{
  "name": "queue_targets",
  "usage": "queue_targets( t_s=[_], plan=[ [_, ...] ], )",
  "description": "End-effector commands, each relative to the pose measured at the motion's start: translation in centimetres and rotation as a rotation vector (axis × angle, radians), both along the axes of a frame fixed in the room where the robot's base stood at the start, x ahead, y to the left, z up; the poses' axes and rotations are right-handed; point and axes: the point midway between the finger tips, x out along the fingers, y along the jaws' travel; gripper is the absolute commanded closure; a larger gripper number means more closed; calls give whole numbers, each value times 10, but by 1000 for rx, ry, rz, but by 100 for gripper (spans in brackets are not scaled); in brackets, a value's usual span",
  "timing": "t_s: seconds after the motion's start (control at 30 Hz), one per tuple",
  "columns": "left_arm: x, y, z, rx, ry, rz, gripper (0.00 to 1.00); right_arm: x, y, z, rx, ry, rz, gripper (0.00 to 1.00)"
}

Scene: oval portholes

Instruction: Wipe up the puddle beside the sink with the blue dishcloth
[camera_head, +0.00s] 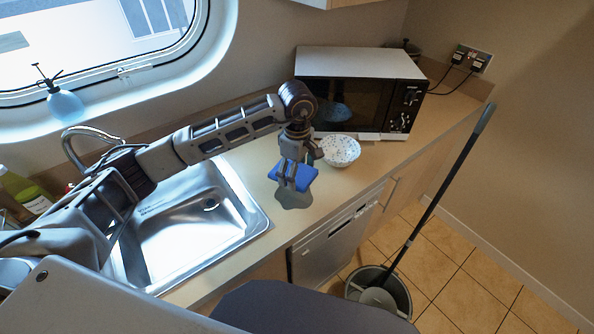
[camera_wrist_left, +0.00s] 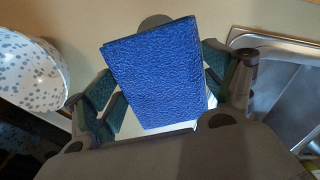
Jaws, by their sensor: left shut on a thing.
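The blue dishcloth (camera_head: 306,178) is a flat, folded rectangle held by my left gripper (camera_head: 288,181) over the counter, just right of the sink. In the left wrist view the dishcloth (camera_wrist_left: 155,75) fills the space between the fingers of the left gripper (camera_wrist_left: 166,88), which is shut on it. The puddle (camera_head: 293,199) is a grey patch on the counter near its front edge, partly covered by the cloth and gripper. Its edge shows past the cloth in the wrist view (camera_wrist_left: 155,21). I cannot tell whether the cloth touches it. The steel sink (camera_head: 190,238) lies to the left. My right gripper is not in view.
A white speckled bowl (camera_head: 340,151) stands close behind the cloth, in front of the microwave (camera_head: 362,90). The faucet (camera_head: 88,135), a spray bottle (camera_head: 64,103) and a green bottle (camera_head: 22,187) are at left. A mop (camera_head: 440,190) stands in a bucket (camera_head: 380,290) on the floor.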

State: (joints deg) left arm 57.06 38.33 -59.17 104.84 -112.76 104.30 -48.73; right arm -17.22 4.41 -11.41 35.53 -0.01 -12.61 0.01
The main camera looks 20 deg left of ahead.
Motion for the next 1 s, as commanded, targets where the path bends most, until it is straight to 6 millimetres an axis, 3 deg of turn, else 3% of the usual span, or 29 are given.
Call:
queue_targets(
  t_s=[0.37, 1.0],
  plan=[
    [0, 0, -15, 0, 1, -1, 35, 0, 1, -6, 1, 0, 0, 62],
    [0, 0, -62, 0, 1, -1, 35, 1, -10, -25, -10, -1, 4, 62]
  ],
)
